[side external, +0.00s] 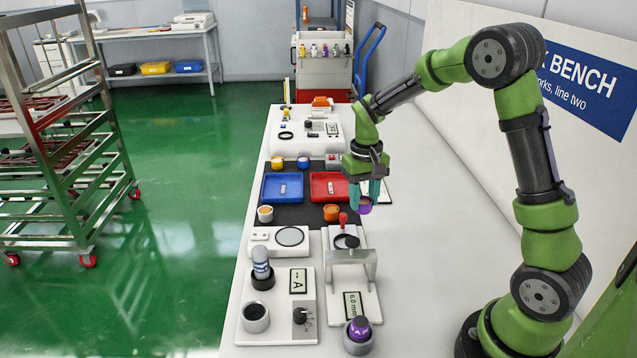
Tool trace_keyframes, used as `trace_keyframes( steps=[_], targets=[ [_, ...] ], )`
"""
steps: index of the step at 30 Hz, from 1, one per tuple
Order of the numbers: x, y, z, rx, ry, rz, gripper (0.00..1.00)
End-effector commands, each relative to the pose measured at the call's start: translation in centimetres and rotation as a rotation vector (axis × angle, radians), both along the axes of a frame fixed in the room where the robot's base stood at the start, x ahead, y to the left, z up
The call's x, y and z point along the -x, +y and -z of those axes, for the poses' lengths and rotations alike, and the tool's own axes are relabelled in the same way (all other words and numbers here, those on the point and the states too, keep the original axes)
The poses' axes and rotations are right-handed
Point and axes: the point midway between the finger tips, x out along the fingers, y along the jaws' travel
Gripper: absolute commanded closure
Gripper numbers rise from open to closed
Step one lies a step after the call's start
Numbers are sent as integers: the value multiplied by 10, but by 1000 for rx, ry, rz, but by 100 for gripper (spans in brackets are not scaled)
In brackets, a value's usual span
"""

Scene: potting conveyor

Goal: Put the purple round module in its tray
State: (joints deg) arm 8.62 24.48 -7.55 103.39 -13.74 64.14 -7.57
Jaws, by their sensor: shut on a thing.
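My gripper (366,190) points down at the right side of the bench. A blue tray (267,194) and a red tray (318,196) lie side by side on the mat, left of my gripper. The view does not show which tray belongs to the purple module.
A purple-topped piece (359,329) sits nearer. The bench's right side is clear.

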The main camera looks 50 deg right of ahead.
Motion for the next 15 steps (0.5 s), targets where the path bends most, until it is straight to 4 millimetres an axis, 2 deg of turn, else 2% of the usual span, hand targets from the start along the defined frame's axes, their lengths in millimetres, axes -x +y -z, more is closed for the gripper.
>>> trace_keyframes(
  steps=[1,4,8,15],
  targets=[
    [-2,-13,9,-3,1,3,95],
    [-8,-30,20,0,-19,-34,95],
    [-27,-35,20,8,-41,-86,95],
    [-76,-51,26,8,-42,-89,95]
  ],
)
